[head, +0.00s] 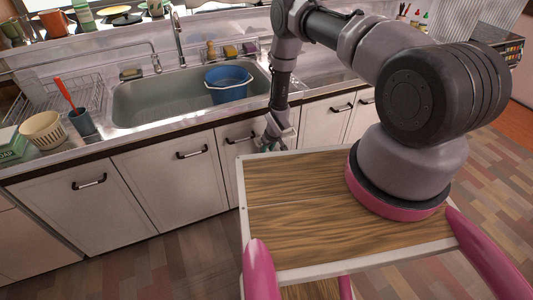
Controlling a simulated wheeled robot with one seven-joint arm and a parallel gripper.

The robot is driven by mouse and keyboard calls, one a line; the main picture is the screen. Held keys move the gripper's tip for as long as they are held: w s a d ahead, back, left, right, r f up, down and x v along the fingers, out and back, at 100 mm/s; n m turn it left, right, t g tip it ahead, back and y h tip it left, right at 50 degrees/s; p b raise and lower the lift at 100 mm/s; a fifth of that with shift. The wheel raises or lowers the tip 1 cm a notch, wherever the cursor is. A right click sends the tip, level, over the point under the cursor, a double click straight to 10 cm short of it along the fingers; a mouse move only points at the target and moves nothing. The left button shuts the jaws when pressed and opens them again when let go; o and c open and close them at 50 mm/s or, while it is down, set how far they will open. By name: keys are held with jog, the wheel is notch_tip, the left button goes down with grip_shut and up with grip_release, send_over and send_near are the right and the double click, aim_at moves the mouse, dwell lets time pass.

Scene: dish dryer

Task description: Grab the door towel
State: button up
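My gripper (270,146) points down in front of the cabinet doors under the sink, at the right end of a door's dark handle (240,139). It is small and dark in this view, so I cannot tell whether its fingers are open or shut. No door towel can be made out clearly. A small pale patch beside the gripper could be part of a cloth, but the arm covers much of that spot.
The steel sink (150,98) holds a blue bucket (228,85). A cup with a red-handled tool (83,122), a cream basket (43,130) and a wire rack (35,100) stand at the left. Another cabinet handle (342,108) is right of the arm.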

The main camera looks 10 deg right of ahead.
jog(key=shift+w+a+r, duration=0.1)
jog(key=shift+w+a, duration=0.05)
jog(key=shift+w, duration=0.05)
grip_shut()
notch_tip(320, 180, up, 12)
jog(key=shift+s, duration=0.15)
